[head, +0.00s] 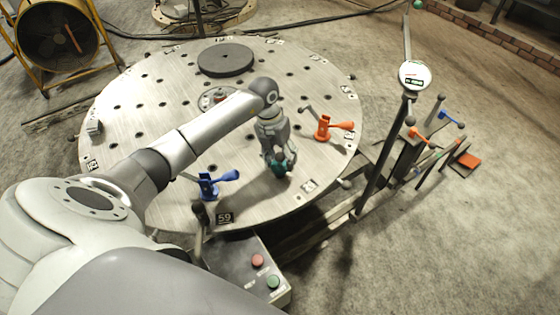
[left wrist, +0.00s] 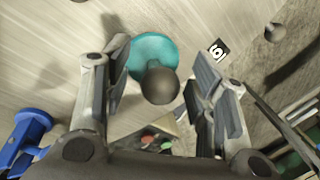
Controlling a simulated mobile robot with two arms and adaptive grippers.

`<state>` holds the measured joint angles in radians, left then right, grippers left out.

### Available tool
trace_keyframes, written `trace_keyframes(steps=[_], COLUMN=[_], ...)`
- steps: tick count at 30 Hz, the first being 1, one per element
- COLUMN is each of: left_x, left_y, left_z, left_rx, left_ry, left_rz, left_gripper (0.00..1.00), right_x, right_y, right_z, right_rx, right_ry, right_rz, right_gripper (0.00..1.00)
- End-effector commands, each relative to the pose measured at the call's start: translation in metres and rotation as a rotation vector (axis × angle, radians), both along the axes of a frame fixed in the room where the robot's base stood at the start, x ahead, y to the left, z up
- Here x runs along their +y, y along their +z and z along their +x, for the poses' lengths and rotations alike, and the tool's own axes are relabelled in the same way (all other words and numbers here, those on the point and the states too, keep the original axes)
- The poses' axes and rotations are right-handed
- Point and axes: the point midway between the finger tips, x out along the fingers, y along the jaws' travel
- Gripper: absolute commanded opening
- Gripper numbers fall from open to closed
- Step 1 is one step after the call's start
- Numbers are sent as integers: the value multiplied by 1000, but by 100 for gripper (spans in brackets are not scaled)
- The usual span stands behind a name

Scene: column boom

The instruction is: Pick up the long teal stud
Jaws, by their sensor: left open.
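The teal stud (head: 281,171) stands on the round metal table (head: 325,85), near its front edge in the head view. In the left wrist view I look down on its teal disc (left wrist: 152,48) and the dark round knob (left wrist: 160,86) on top. Its length cannot be told from this angle. My left gripper (head: 277,157) is right over it and hides part of it in the head view. In the left wrist view the open fingers are on either side of the stud, with gaps visible. My right gripper is not in view.
An orange clamp (head: 324,128) stands to the right of my left gripper, and a blue clamp (head: 208,187) to the left. A dark round disc (head: 226,59) lies at the back. A button box (head: 245,270) is in front, and a post with a dial (head: 414,76) stands at right.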

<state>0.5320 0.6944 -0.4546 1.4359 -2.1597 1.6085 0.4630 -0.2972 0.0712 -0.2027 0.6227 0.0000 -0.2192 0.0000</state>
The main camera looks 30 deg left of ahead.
Motion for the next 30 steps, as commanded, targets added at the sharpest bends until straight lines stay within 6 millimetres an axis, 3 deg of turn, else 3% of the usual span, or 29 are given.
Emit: trace_keyframes(steps=[4, 15, 23, 30], left_x=[0, 0, 0, 1], left_y=[0, 1, 3, 38], left_z=[0, 0, 1, 2], left_rx=[0, 0, -2, -8], left_ry=[0, 0, 0, 1], left_rz=[0, 0, -1, 1], left_gripper=[50, 2, 1, 1], right_x=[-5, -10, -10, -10], right_y=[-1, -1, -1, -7], right_z=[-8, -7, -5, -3], right_rx=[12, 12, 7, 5], right_ry=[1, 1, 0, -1], right_rz=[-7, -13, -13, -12], right_gripper=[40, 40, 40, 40])
